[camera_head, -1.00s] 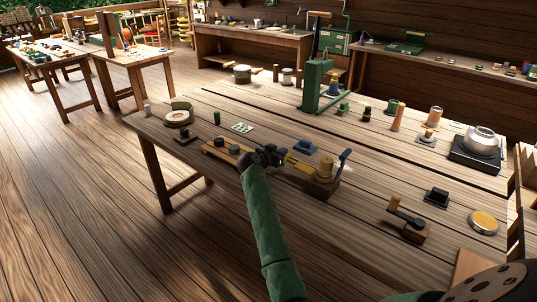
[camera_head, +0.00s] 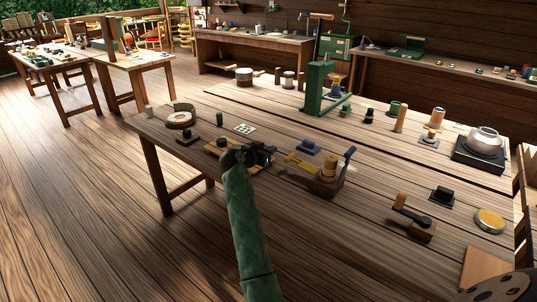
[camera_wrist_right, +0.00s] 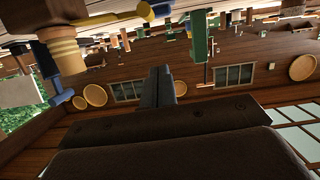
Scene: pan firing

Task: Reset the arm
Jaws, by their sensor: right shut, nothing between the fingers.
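My right gripper (camera_head: 268,157) is over the front edge of the wooden worktable (camera_head: 330,222), at the end of the green-sleeved arm. It is shut and empty. In the right wrist view its two dark fingers (camera_wrist_right: 163,86) lie together with nothing between them. A wooden block with a yellow spool (camera_head: 329,168) and a blue lever stands to the right of the gripper. The spool also shows at the upper left of the right wrist view (camera_wrist_right: 65,52), which looks upside down. A wooden board with dark knobs (camera_head: 212,149) is partly hidden behind the gripper. My left gripper is not in view.
A yellow tool (camera_head: 303,163) and a blue block (camera_head: 309,147) lie close to the right gripper. A green press (camera_head: 315,87) stands further back. The floor at the left is clear.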

